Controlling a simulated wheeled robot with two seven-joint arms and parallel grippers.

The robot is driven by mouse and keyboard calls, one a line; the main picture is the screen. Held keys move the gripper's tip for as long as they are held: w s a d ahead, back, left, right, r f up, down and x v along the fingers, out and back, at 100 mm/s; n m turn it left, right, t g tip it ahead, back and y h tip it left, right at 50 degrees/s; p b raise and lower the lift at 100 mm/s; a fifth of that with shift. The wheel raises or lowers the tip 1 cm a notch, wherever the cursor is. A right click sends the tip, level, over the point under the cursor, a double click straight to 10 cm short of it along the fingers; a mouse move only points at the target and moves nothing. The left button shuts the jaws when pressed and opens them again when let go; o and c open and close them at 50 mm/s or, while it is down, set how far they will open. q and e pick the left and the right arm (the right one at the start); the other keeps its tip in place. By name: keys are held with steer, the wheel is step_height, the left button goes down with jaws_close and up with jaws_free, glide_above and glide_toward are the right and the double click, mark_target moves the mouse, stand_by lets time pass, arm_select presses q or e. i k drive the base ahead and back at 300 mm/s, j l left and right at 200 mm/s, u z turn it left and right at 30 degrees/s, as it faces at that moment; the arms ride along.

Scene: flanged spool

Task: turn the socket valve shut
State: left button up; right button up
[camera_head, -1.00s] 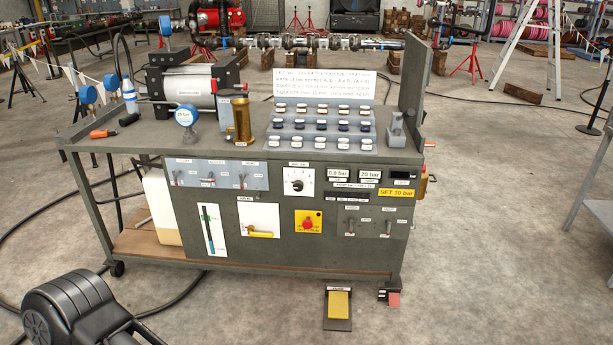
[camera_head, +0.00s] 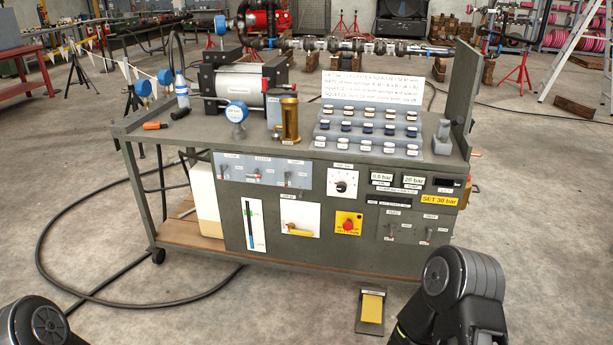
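The grey test cart stands ahead with its control panel (camera_head: 334,242) facing me. A yellow lever valve (camera_head: 299,230) sits on a white plate low on the panel, its lever lying roughly level. To its right is a red knob on a yellow plate (camera_head: 348,223). Small toggle levers sit at upper left (camera_head: 287,178) and lower right (camera_head: 391,231). The labels are too small for me to tell which part is the socket valve. Dark links of my arms show at the lower left and lower right. Neither gripper is in view.
A yellow foot pedal (camera_head: 371,307) lies on the floor before the cart. A black hose (camera_head: 101,298) curls on the floor at left. A flanged pipe run (camera_head: 370,46) stands behind the cart. Open concrete floor lies between me and the cart.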

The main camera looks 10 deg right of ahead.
mark_target(254, 175)
steer(key=i+l, duration=0.2)
steer(key=i, duration=0.2)
steer(key=i+l, duration=0.2)
steer(key=i, duration=0.25)
steer(key=i+l, duration=0.15)
steer(key=i, duration=0.25)
steer(key=i+l, duration=0.2)
steer(key=i, duration=0.25)
steer(key=i+l, duration=0.2)
steer(key=i, duration=0.2)
